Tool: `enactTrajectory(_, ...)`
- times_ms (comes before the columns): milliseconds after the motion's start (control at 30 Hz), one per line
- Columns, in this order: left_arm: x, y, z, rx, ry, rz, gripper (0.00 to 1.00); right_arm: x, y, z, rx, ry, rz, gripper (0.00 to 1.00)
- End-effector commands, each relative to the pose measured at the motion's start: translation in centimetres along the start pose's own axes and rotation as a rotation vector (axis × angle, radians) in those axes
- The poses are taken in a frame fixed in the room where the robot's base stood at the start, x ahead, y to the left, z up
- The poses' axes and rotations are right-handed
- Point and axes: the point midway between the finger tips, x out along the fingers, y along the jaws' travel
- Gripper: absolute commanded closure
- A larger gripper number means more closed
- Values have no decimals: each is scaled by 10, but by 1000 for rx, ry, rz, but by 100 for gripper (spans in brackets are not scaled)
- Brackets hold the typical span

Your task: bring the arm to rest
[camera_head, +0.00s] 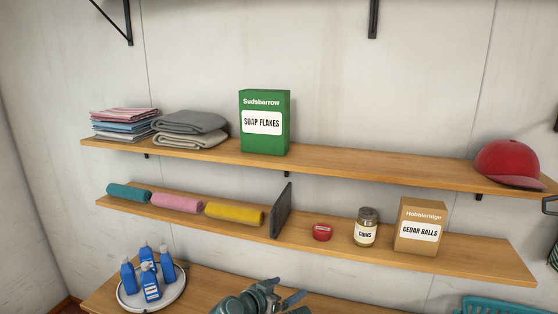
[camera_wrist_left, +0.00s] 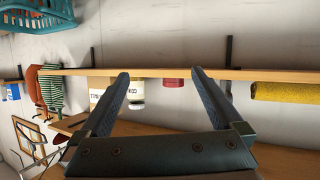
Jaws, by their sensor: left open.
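My left gripper (camera_head: 283,293) shows at the bottom middle of the head view, above the lower wooden surface and below the middle shelf. In the left wrist view its two fingers (camera_wrist_left: 160,74) are spread apart with nothing between them. The wrist view is upside down; the shelf with the coins jar (camera_wrist_left: 135,88) and the red tin (camera_wrist_left: 173,82) lies beyond the fingertips, apart from them. Most of my left arm is out of the head view. My right gripper does not show.
The middle shelf (camera_head: 480,262) holds rolled cloths (camera_head: 178,203), a dark divider (camera_head: 281,210), the coins jar (camera_head: 366,228) and a cedar balls box (camera_head: 420,226). Blue bottles (camera_head: 150,285) stand on a round tray (camera_head: 128,302) at lower left. A teal basket (camera_head: 505,305) is at lower right.

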Motion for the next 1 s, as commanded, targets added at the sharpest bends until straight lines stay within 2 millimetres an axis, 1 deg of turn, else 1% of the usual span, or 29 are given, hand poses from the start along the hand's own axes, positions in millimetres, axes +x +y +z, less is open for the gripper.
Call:
enactTrajectory(167, -9, -9, 46, -66, -209, 15, 0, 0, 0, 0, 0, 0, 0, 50)
enactTrajectory(267, -22, -18, 80, -126, -366, -7, 0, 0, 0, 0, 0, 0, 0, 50)
enactTrajectory(300, -29, -24, 94, -155, -434, -24, 0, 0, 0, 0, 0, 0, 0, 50)
enactTrajectory(367, -42, -32, 114, -201, -535, -61, 0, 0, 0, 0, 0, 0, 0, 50)
enactTrajectory(400, -51, -38, 127, -233, -601, -91, 0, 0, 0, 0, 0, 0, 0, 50)
enactTrajectory(500, -76, -52, 154, -310, -744, -176, 0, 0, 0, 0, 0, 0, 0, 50)
enactTrajectory(600, -100, -64, 174, -378, -861, -267, 0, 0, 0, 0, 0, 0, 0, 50)
enactTrajectory(800, -148, -85, 201, -503, -1043, -462, 0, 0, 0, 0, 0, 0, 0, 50)
enactTrajectory(833, -149, -83, 208, -505, -1060, -474, 0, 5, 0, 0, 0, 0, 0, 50)
enactTrajectory(900, -137, -68, 220, -465, -1075, -448, 0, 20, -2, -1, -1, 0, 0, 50)
enactTrajectory(1000, -126, -51, 233, -418, -1103, -427, 0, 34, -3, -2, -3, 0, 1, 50)
